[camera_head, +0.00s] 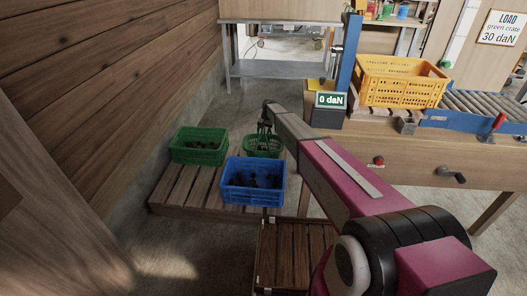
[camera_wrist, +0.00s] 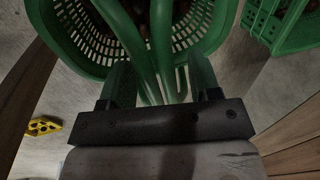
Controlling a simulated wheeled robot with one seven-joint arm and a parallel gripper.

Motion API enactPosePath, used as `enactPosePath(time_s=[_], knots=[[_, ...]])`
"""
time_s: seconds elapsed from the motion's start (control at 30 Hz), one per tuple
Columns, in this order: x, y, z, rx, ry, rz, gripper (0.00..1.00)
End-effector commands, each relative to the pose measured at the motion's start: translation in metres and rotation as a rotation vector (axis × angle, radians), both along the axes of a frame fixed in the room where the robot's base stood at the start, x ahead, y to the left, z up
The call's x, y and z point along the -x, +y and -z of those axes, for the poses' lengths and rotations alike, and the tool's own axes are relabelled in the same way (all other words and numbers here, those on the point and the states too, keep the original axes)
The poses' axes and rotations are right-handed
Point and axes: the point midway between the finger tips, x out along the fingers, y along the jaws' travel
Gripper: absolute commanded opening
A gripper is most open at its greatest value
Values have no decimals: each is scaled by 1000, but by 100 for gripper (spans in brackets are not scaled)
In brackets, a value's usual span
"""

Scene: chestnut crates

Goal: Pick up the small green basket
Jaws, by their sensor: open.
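The small green basket (camera_head: 263,149) stands behind the blue crate, near the pallet's far right part. In the wrist view, its perforated wall (camera_wrist: 78,45) fills the upper left and middle, and round brown contents show inside. Its green handles (camera_wrist: 152,45) run down the picture between my gripper's fingers. My gripper (camera_head: 264,129) is over the basket at the end of the lowered arm. In the wrist view, its fingers (camera_wrist: 160,82) are apart, one on each side of the handles. Whether either finger touches a handle I cannot tell.
A larger green crate (camera_head: 186,154) and a blue crate (camera_head: 240,194), both with dark contents, stand close by on a wooden pallet (camera_head: 172,192). A wooden bench (camera_head: 420,150) with a yellow crate (camera_head: 400,92) and a "0 daN" display (camera_head: 331,100) is at right. A wooden wall borders the left.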

Motion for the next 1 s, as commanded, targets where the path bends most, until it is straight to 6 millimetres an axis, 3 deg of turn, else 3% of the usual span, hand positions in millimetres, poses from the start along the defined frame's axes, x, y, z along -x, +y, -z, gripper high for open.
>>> enactPosePath(time_s=[0.07, 0.23, 0.67, 0.87, 1.0], knots=[[0, 0, 0, 0, 0, 0, 54], [0, 0, 0, 0, 1, 0, 0], [0, 0, -4, -1, 0, 0, 0], [1, 0, -20, 0, 0, 0, 0], [1, 0, -41, -1, -2, -1, 0]])
